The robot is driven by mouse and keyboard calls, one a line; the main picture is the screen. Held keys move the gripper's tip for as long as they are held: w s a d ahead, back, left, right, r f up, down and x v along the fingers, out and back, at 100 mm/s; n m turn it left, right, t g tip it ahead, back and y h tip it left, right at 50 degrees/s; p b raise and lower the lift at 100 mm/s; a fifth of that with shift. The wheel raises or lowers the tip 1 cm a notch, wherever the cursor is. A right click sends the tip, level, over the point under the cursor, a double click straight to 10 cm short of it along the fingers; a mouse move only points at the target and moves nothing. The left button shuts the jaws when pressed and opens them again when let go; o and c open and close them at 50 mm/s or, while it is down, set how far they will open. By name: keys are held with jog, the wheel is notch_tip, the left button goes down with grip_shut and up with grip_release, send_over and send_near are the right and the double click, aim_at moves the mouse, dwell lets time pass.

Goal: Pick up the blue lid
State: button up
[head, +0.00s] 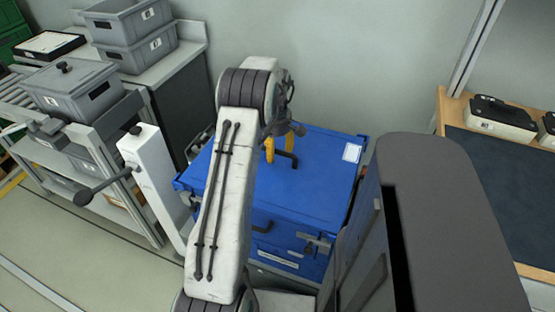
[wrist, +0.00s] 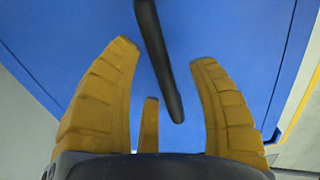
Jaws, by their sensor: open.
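The blue lid (head: 325,172) lies on top of a blue crate (head: 283,262) in the middle of the head view. It has a black bar handle (head: 290,159) on top and a white label near its right corner. My gripper (head: 270,150) is over the lid, close beside the handle. In the wrist view the lid (wrist: 230,35) fills most of the background. The black handle (wrist: 160,60) reaches down between the yellow fingers of my gripper (wrist: 165,55), which are spread apart. I cannot tell whether any finger touches the handle. My arm hides the lid's left part.
Grey bins (head: 75,88) stand on a rack at the left, with more bins (head: 135,35) on a bench behind. A white post with a dark lever (head: 150,165) stands left of the crate. A wooden-edged table (head: 510,180) with black-and-white cases is at the right.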

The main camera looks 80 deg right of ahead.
jog(key=shift+f, duration=0.25)
jog(key=shift+c, duration=0.2)
grip_shut()
dwell(0.3)
jog(key=shift+d+r, duration=0.1)
